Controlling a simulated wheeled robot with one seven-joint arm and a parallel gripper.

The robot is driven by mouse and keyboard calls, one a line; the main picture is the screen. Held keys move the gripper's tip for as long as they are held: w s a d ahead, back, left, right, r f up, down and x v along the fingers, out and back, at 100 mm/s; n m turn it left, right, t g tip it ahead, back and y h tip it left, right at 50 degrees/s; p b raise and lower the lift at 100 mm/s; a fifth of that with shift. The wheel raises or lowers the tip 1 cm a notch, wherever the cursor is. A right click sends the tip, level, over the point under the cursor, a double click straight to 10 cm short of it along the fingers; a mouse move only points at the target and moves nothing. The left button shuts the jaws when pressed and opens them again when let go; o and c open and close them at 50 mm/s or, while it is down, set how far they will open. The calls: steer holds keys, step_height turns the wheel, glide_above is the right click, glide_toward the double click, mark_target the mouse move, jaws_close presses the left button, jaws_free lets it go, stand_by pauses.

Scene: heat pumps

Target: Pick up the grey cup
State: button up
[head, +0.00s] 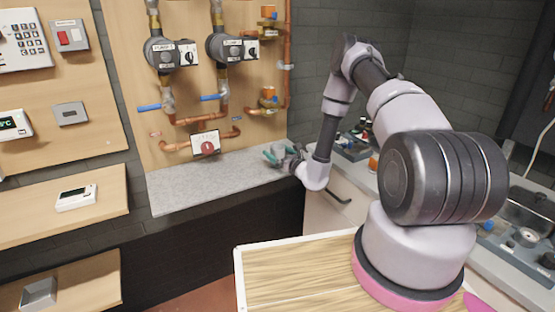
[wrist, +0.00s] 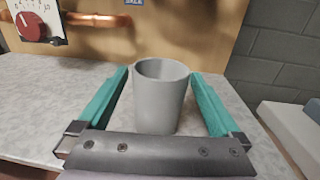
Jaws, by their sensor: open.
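The grey cup (wrist: 158,100) stands upright on the grey speckled shelf (wrist: 35,90) in the wrist view. It is a plain tapered cup, open at the top. My gripper (wrist: 160,82) is open, with one teal finger on each side of the cup. A small gap shows between the cup and the right finger; the left finger is very close to it, and I cannot tell whether they touch. In the head view my gripper (head: 283,155) is over the right end of the shelf, and the cup cannot be made out there.
Behind the shelf is a wooden panel (head: 190,100) with copper pipes, two pumps and a red dial (head: 207,146). A counter with a drawer (head: 338,195) and small items stands to the right. The left part of the shelf (head: 190,187) is clear.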

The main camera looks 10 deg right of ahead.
steer(key=c, duration=1.4)
steer(key=shift+o, duration=0.2)
steer(key=shift+r, duration=0.1)
